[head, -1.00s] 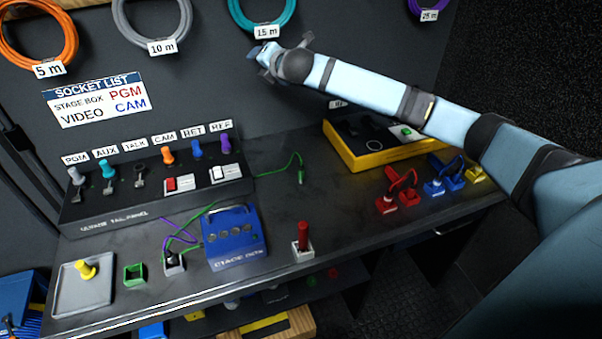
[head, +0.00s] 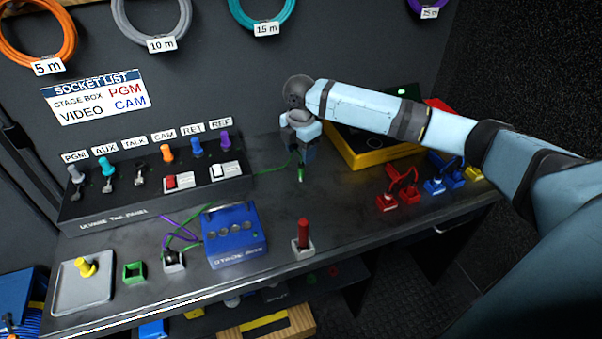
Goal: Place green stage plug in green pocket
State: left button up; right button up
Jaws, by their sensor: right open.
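The green stage plug (head: 301,174) is on the bench in the middle, at the end of a green cable. My right gripper (head: 302,158) points down directly above the plug, with its fingers open around or just over the plug's top; I cannot tell whether they touch it. The green pocket (head: 134,272) is a small open square holder near the bench's front left edge, and it looks empty. My left gripper is not in view.
The blue stage box (head: 233,237) stands between the plug and the pocket, with purple and green cables beside it. A red plug (head: 303,234) stands upright in front. A grey tray (head: 70,296) with a yellow piece is left of the pocket. A yellow case (head: 365,158) is right of my gripper.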

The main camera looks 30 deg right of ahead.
aim_at(301, 168)
notch_tip(301, 168, down, 7)
jog(key=shift+d+r+b, duration=0.1)
jog(key=shift+r+b, duration=0.05)
jog(key=shift+b, duration=0.3)
grip_shut()
